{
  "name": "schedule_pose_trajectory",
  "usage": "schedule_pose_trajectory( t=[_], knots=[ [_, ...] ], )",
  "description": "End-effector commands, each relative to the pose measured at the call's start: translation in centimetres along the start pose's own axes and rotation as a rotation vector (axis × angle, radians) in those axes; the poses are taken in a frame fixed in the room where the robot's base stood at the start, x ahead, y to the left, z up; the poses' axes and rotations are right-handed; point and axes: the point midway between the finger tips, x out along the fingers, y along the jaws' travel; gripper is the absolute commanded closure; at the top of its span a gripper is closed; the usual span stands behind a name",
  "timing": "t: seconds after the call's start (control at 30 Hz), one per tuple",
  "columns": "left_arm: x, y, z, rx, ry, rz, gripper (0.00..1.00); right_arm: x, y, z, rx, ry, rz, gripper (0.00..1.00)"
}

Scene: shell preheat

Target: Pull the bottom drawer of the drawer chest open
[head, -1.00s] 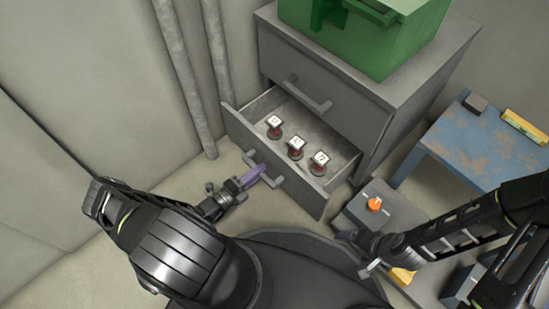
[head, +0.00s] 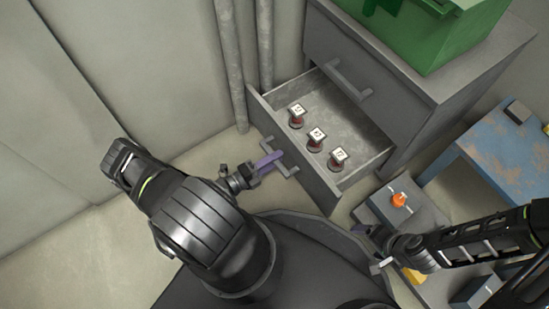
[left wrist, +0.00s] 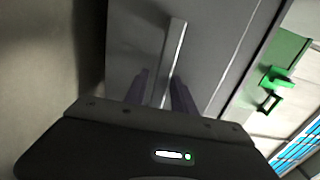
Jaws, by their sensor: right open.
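The grey drawer chest (head: 402,112) stands at the upper middle of the head view. Its bottom drawer (head: 362,120) is pulled out, and three small dark-red pieces with white marked tops (head: 316,134) stand in it. My left gripper (head: 268,160) has its purple fingers at the bottom drawer's bar handle (head: 286,170). My right gripper (head: 372,250) is open and empty, low to the right of the drawer.
The top drawer is shut, with its own handle (head: 348,80). A green box (head: 455,35) sits on the chest. At right are a worn blue table (head: 500,150) and a grey unit with an orange knob (head: 399,199). Pipes (head: 230,70) run up the wall left of the chest.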

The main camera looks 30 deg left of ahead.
Motion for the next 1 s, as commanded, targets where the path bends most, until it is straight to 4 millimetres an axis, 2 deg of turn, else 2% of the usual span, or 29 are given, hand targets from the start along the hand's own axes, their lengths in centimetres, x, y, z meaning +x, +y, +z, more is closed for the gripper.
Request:
schedule_pose_trajectory(
  t=[0.3,0.43,0.57,0.8,1.0],
  knots=[
    [0.0,0.0,0.1,0.001,-0.002,-0.001,0.62,0.0,0.0,0.0,0.0,0.0,0.0,0.16],
    [-0.6,-0.1,0.2,0.002,-0.003,0.0,0.62,-0.2,-0.1,0.0,0.0,0.0,0.0,0.16],
    [-2.2,-0.1,0.2,0.002,-0.003,0.002,0.62,-0.5,-0.2,0.1,-0.001,-0.001,0.001,0.16],
    [-6.1,-0.1,0.1,0.001,-0.002,0.001,0.62,-1.1,-0.4,0.1,-0.001,-0.002,0.002,0.16],
    [-7.8,0.0,0.1,0.001,-0.002,0.0,0.62,-1.3,-0.4,0.2,-0.002,-0.004,0.002,0.16]
  ],
)
